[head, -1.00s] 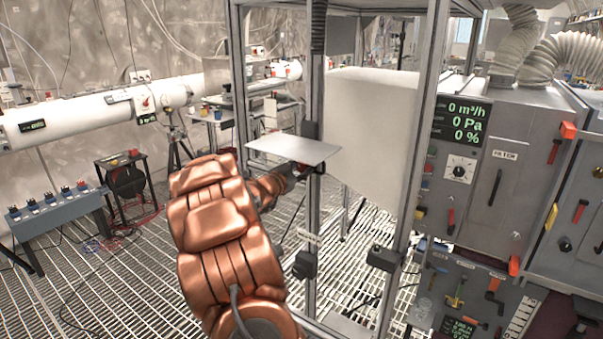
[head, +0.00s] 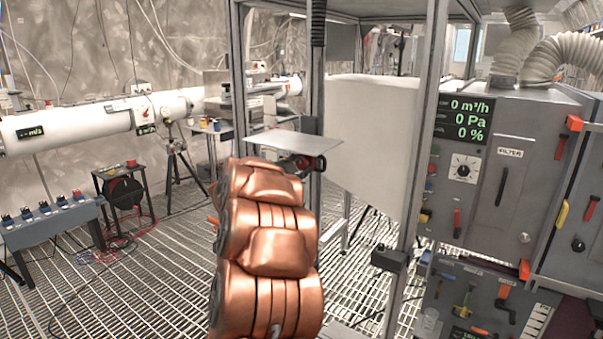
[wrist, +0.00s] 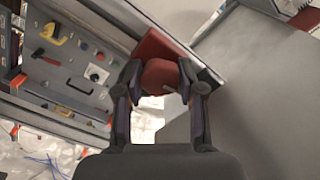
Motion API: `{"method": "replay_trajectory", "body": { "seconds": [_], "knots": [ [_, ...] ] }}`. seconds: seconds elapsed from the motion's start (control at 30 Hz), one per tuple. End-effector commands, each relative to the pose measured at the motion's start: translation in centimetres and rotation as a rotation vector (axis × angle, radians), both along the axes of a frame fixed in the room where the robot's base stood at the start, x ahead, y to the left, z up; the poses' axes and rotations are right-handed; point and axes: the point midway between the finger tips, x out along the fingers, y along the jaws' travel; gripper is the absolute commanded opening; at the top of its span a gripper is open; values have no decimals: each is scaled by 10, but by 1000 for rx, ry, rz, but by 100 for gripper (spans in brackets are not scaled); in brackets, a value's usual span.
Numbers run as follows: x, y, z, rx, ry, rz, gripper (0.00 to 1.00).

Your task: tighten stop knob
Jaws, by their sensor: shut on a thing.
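A red knob (wrist: 160,75) sits between the two dark fingertips of my gripper (wrist: 161,84) in the wrist view. My gripper is shut on it, with a fingertip on each side. A wider red part (wrist: 152,46) lies just behind the knob, along the edge of a flat grey plate (wrist: 255,85). In the head view this plate (head: 295,142) juts out level from an upright of a metal frame, and a small red part (head: 318,163) shows under its right side. My copper-coloured arm hides most of my gripper there.
The metal frame's uprights (head: 428,130) stand close to the right of my arm, with a black clamp (head: 388,259) low down. A pale box (head: 372,130) is behind. A grey control cabinet (head: 500,190) stands at right. Open grating floor (head: 150,270) lies at left.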

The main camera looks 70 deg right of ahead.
Motion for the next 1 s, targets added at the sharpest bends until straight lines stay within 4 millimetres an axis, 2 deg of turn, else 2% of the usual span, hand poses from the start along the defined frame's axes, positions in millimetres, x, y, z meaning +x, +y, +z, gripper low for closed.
{"method": "replay_trajectory", "body": {
  "seconds": [0.3, 0.73, 0.77, 1.0],
  "knots": [
    [-1, 0, 1, -18, -74, -2, 4],
    [-1, 0, 2, -21, -80, -3, 4],
    [-1, -1, 2, -21, -80, -3, 40],
    [-1, 0, 1, -19, -80, -2, 65]
  ]
}}
